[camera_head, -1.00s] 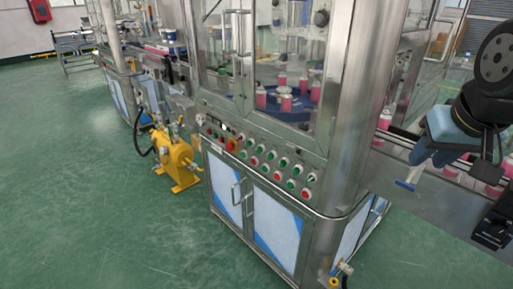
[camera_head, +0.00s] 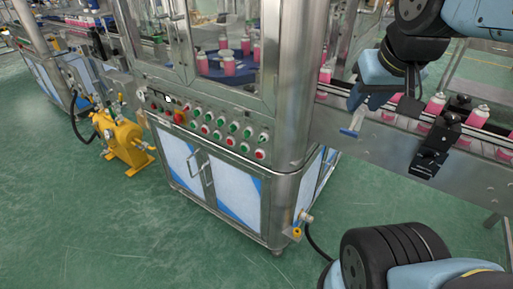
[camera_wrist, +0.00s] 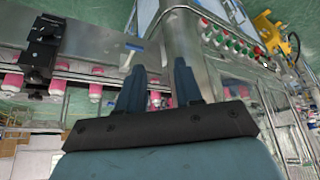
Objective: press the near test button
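The button panel with two rows of green and red buttons (camera_head: 232,127) is on the front of the steel crimping machine, left of my gripper in the head view. I cannot read which is the test button. The buttons also show at the upper right of the wrist view (camera_wrist: 228,42). My gripper (camera_head: 356,101) is right of the machine's corner post, apart from the panel. In the wrist view its two blue fingers (camera_wrist: 159,66) are apart, with nothing held between them.
A conveyor with pink cans (camera_head: 478,117) runs right of the machine. A blue-white T-handle (camera_head: 352,130) and a black clamp (camera_head: 436,146) are on its side. A yellow pump (camera_head: 127,142) stands at left. The green floor ahead of the cabinet is clear.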

